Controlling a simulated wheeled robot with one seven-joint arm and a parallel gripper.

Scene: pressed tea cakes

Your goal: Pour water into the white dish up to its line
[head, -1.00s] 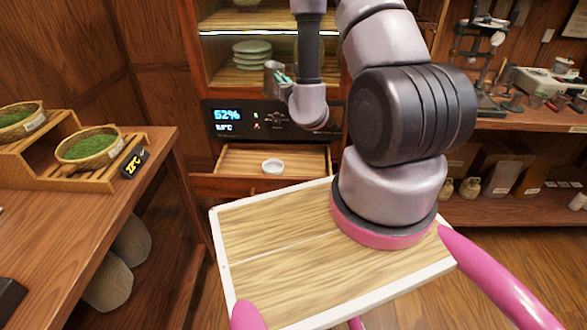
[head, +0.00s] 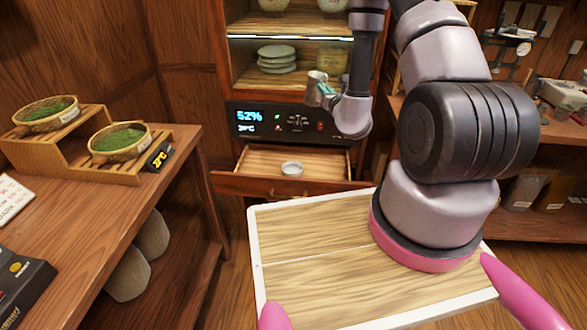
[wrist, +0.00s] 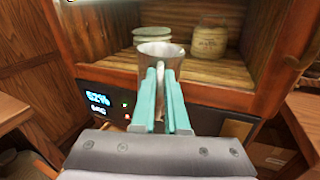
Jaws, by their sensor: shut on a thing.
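The white dish (head: 292,168) sits in the pulled-out wooden drawer (head: 255,162) below the cabinet's display. Its line and any water in it are too small to make out. My gripper (head: 326,91) is shut on a metal cup (head: 316,78), above the drawer and a little to the right of the dish. In the wrist view the teal fingers (wrist: 160,88) are closed on the cup (wrist: 161,50), which looks roughly upright. What is inside the cup cannot be seen. The dish is out of the wrist view.
The cabinet's display panel (head: 249,122) is just behind my gripper. Stacked plates (head: 277,58) and a jar (wrist: 209,40) stand on the shelf above. A side table (head: 90,215) with baskets of green tea (head: 120,140) is at left.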

